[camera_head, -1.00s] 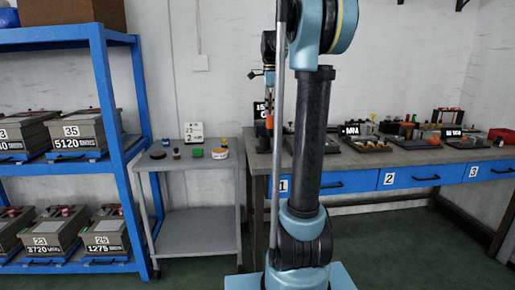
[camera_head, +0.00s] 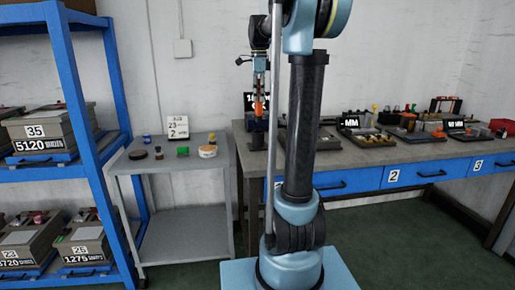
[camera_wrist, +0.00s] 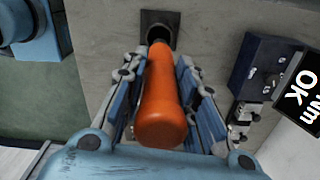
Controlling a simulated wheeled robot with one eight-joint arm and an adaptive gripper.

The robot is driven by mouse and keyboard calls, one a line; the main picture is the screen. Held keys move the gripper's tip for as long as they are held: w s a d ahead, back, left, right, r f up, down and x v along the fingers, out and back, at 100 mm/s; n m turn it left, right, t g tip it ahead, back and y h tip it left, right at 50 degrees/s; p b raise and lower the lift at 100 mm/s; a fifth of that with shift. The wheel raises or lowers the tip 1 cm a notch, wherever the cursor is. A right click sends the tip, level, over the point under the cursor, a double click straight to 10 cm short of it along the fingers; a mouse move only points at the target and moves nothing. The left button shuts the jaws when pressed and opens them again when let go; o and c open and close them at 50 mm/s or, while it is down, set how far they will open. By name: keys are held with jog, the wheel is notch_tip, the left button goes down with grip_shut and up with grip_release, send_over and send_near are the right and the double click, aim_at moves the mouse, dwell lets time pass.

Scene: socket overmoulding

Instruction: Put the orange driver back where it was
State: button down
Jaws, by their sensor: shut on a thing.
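The orange driver (camera_wrist: 165,95) fills the middle of the wrist view, with its rounded handle end toward the camera. My gripper (camera_wrist: 163,82) is shut on it, one finger on each side. Its far end points at a dark square holder (camera_wrist: 150,18) on the grey bench; I cannot tell whether its tip is in the opening. In the head view the driver (camera_head: 259,106) shows as a small orange patch below my gripper (camera_head: 260,92), over the bench's left end. It looks about upright there. My own arm column hides part of the bench.
In the wrist view a dark blue device (camera_wrist: 262,70) and a display reading "Nm OK" (camera_wrist: 302,88) stand right of the holder. Trays of small parts (camera_head: 370,138) lie farther right on the bench (camera_head: 345,162). A grey trolley (camera_head: 130,166) stands to the left.

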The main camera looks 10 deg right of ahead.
aim_at(258, 120)
jog(key=shift+f, duration=5.45)
jog(key=shift+a+f, duration=0.1)
jog(key=c, duration=1.3)
grip_release()
notch_tip(258, 120, up, 12)
jog(key=shift+r, duration=0.1)
jog(key=s+f+n, duration=0.6)
jog(key=s+f, duration=0.4)
jog(key=s, duration=0.1)
jog(key=s+f+n+t, duration=0.1)
jog(key=s+f+n, duration=0.6)
jog(key=s+f, duration=0.3)
jog(key=s+f+n+t, duration=0.1)
jog(key=s+f+n, duration=0.6)
jog(key=s+f, duration=0.4)
jog(key=shift+s, duration=1.4)
